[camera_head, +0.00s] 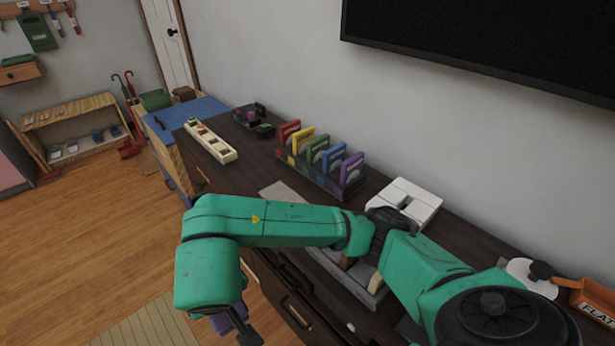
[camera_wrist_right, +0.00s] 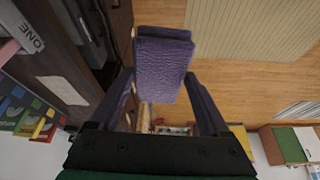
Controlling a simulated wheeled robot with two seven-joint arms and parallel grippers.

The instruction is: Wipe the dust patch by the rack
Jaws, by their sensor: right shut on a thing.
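My right gripper (camera_wrist_right: 160,80) is shut on a purple textured sponge (camera_wrist_right: 162,50), which sits between its fingers in the right wrist view. In the head view the sponge (camera_head: 236,316) shows low, beyond the dark cabinet's front edge and over the floor, partly hidden by my arm. The rack (camera_head: 318,172) stands on the cabinet top and holds several coloured upright pieces. A light grey area (camera_head: 280,191) lies in front of the rack, partly covered by my right arm; I cannot tell whether it is dust or a board's surface. My left gripper is not in view.
The dark cabinet top (camera_head: 240,142) also bears a cream block tray (camera_head: 210,143), a white slotted box (camera_head: 412,198), a white lidded pot (camera_head: 530,270) and an orange box (camera_head: 592,300). A wall and dark screen (camera_head: 480,40) bound its back.

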